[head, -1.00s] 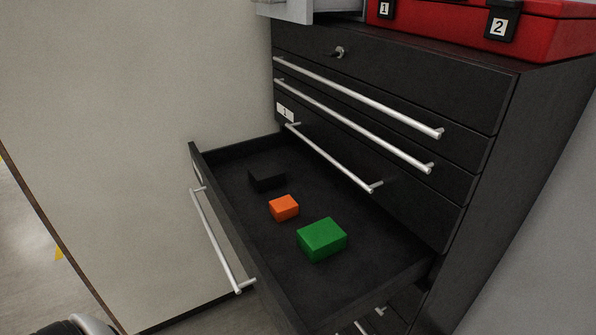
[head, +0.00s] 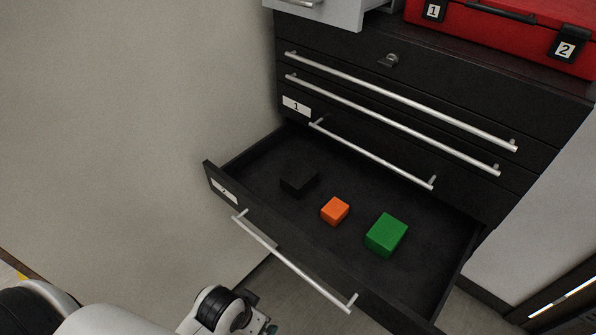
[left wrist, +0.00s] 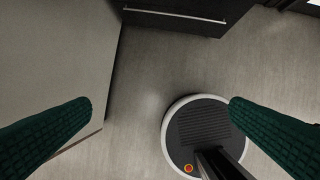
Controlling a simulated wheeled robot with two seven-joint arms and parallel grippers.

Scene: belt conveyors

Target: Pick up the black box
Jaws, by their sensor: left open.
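The black box (head: 298,181) lies in the open drawer (head: 262,150), near its far left corner, dark against the dark drawer floor. An orange block (head: 335,211) and a green block (head: 386,235) lie to its right in the same drawer. My left arm shows at the lower left of the head view, in front of the drawer, with its gripper end mostly out of that picture. In the left wrist view my left gripper (left wrist: 160,110) has its two green fingers wide apart with nothing between them, above the floor. My right gripper is not in view.
The black drawer cabinet (head: 470,185) has closed drawers with long silver handles above the open one. The open drawer's front carries a handle (head: 290,262). A red case (head: 500,35) and a grey drawer unit (head: 335,12) stand on top. A pale wall (head: 120,120) is at left.

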